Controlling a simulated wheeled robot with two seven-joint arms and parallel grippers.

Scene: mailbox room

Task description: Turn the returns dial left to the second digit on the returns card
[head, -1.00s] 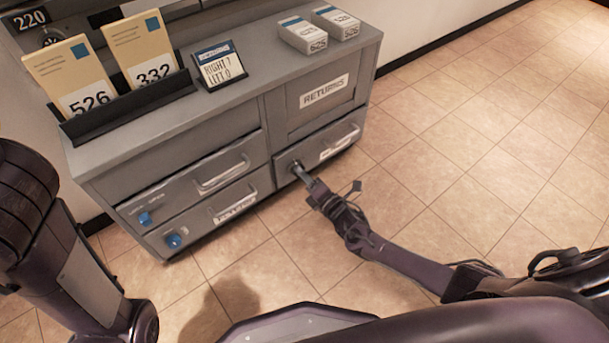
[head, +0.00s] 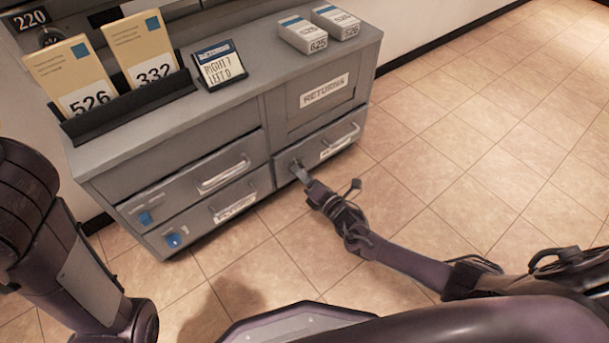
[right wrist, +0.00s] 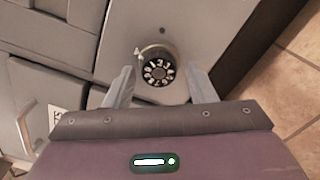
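The returns card (head: 218,68) stands on the cabinet top and reads "RIGHT 7" and "LEFT 0". The returns dial (right wrist: 158,70) is a round black knob with white digits on the cabinet front. A small white mark shows at its upper left; the digit at the mark is too small to tell. My right gripper (head: 298,170) is at the lower right drawer and hides the dial in the head view. In the right wrist view its fingers (right wrist: 161,88) are spread, one on each side of the dial, with gaps. My left gripper is out of view.
The drawer under the "RETURNS" panel (head: 324,92) has a bar handle (head: 341,139) right of my gripper. Cards 526 (head: 78,72) and 332 (head: 143,48) stand in a black holder. Two white boxes (head: 303,33) lie on top. Floor at right is clear.

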